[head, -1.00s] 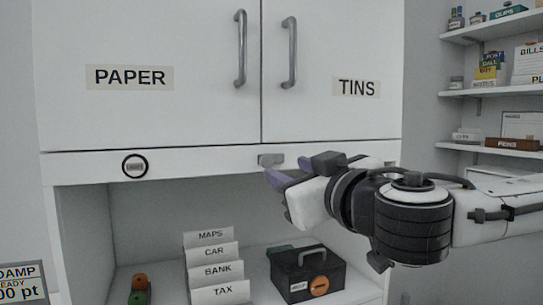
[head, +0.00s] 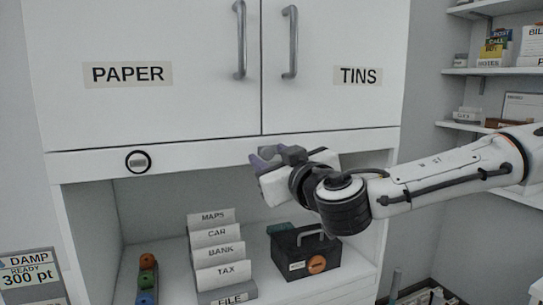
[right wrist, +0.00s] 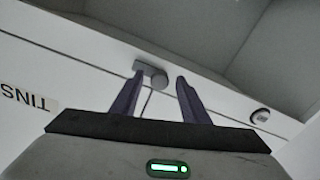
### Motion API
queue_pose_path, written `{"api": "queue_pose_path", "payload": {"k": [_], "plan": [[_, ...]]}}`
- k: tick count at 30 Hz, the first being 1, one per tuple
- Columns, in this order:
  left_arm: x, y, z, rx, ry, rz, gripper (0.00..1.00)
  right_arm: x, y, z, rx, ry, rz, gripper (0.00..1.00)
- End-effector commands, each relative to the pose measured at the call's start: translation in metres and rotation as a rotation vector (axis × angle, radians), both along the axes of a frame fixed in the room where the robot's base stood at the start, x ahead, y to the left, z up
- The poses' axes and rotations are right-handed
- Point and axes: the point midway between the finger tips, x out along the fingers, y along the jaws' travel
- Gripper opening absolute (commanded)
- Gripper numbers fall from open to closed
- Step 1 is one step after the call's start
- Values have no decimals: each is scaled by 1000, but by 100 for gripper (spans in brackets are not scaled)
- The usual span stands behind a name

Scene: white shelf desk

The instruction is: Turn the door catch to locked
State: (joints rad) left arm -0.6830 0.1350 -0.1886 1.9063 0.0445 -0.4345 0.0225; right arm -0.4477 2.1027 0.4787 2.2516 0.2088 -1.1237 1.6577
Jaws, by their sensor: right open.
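The door catch (right wrist: 152,74) is a small grey turning piece on the white rail under the two cupboard doors, by the seam between them. My right gripper (head: 262,157) is at the rail in the head view and largely covers the catch there. In the right wrist view the gripper's purple fingers (right wrist: 160,85) are open and empty. The catch shows just beyond their tips, with its left end partly behind the left finger and its rounded end in the gap. Whether a finger touches it I cannot tell. My left gripper is not in view.
A round black-ringed dial (head: 138,161) sits on the rail at left. Door handles (head: 289,42) hang above. Below are file cards (head: 221,252) and a black box (head: 303,252) in the open bay. Wall shelves (head: 493,71) stand at right.

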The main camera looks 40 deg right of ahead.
Motion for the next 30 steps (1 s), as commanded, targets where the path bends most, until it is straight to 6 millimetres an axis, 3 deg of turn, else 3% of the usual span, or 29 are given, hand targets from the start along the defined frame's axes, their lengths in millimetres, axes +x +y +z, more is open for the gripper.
{"api": "queue_pose_path", "payload": {"k": [3, 10, 20, 30], "plan": [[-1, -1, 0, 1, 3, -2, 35, 0, 0, 0, 0, 0, 0, 40], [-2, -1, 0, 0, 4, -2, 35, 0, 0, 0, 0, 0, -1, 1], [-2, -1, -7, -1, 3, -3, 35, 0, 0, -1, -41, 6, 0, 0], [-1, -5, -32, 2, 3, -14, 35, -1, 0, -3, -264, 57, -1, 0]]}}
